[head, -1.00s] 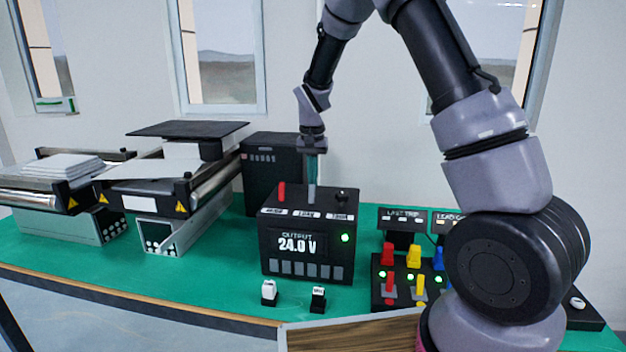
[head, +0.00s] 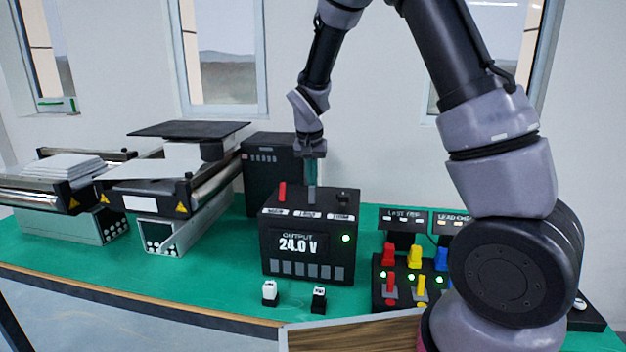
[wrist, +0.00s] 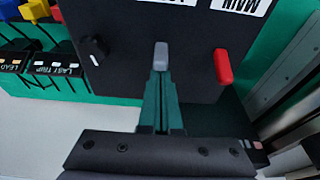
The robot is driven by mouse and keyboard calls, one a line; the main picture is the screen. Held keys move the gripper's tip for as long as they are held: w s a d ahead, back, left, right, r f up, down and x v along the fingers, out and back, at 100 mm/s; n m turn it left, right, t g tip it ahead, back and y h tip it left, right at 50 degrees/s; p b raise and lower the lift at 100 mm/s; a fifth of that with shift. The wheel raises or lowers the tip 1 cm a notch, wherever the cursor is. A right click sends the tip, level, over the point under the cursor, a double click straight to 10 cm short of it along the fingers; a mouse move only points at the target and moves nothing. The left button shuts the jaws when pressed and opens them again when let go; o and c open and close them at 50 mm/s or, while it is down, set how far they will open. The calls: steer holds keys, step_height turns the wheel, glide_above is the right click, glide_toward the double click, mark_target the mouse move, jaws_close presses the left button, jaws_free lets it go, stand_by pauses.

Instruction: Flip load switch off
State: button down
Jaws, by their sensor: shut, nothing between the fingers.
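The black power supply box (head: 306,251) stands on the green table, with its display reading 24.0 V and a green light lit. On its top are a red lever (head: 282,191), a grey lever (head: 311,196) in the middle and a black knob (head: 343,194). The middle label seems to read LOAD, but it is blurred. My gripper (head: 311,182) is shut and empty, pointing down at the grey lever. In the wrist view its green fingertips (wrist: 161,76) are right at the grey lever (wrist: 161,54); I cannot tell whether they touch.
The red lever (wrist: 223,67) and black knob (wrist: 94,49) stand close on either side of the fingers. A panel of coloured switches (head: 390,292) lies to the right. Two small switches (head: 318,299) stand in front of the box. Conveyors (head: 165,192) stand at left.

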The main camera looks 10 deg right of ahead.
steer(key=shift+s+a, duration=0.1)
steer(key=shift+s, duration=0.2)
steer(key=shift+r, duration=0.1)
steer(key=shift+r, duration=0.75)
steer(key=shift+r, duration=0.2)
steer(key=v, duration=1)
steer(key=shift+r, duration=0.2)
steer(key=shift+s, duration=0.1)
